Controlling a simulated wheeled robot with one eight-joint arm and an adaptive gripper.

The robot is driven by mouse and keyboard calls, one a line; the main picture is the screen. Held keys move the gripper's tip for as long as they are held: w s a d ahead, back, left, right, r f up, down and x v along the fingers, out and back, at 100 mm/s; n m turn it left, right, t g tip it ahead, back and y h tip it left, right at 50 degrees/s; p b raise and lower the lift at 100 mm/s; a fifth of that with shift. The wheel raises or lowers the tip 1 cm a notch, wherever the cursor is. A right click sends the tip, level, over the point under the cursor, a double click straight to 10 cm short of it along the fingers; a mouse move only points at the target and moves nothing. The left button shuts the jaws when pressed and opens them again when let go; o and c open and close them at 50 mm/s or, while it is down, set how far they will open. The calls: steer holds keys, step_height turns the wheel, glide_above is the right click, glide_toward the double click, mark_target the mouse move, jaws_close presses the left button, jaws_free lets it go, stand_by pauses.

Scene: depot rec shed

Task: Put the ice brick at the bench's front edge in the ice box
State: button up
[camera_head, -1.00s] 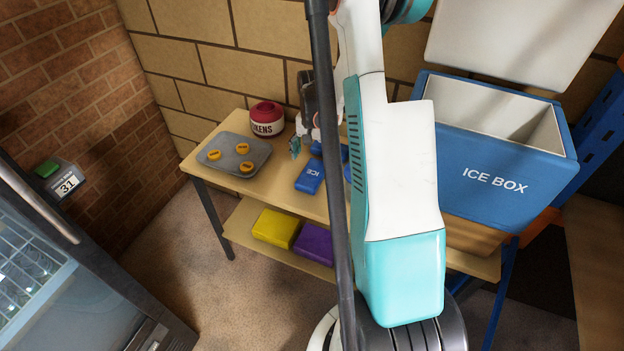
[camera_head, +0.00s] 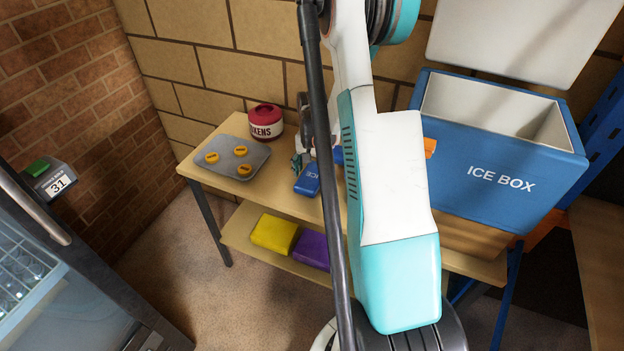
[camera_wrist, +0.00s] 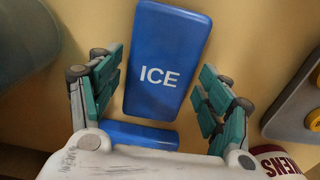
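The blue ice brick (camera_head: 308,179) lies flat near the bench's front edge, marked ICE. In the wrist view the same brick (camera_wrist: 166,55) lies between the two spread fingers. My gripper (camera_wrist: 163,92) is open, with a gap on each side of the brick. In the head view my arm hides most of the gripper; one teal finger shows beside the brick. A second blue brick (camera_wrist: 140,136) lies behind the first, partly hidden by my gripper's body. The blue ice box (camera_head: 465,155) stands at the right with its lid up and its visible inside empty.
A grey tray (camera_head: 222,172) with yellow discs and a red-and-white tokens jar (camera_head: 265,122) stand on the bench (camera_head: 275,190), left of the brick. A yellow block (camera_head: 274,233) and a purple block (camera_head: 312,249) lie on the lower shelf. A glass-fronted cabinet (camera_head: 50,270) stands at left.

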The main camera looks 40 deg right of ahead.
steer(key=c, duration=0.8)
steer(key=shift+r, duration=0.15)
steer(key=shift+c, duration=0.2)
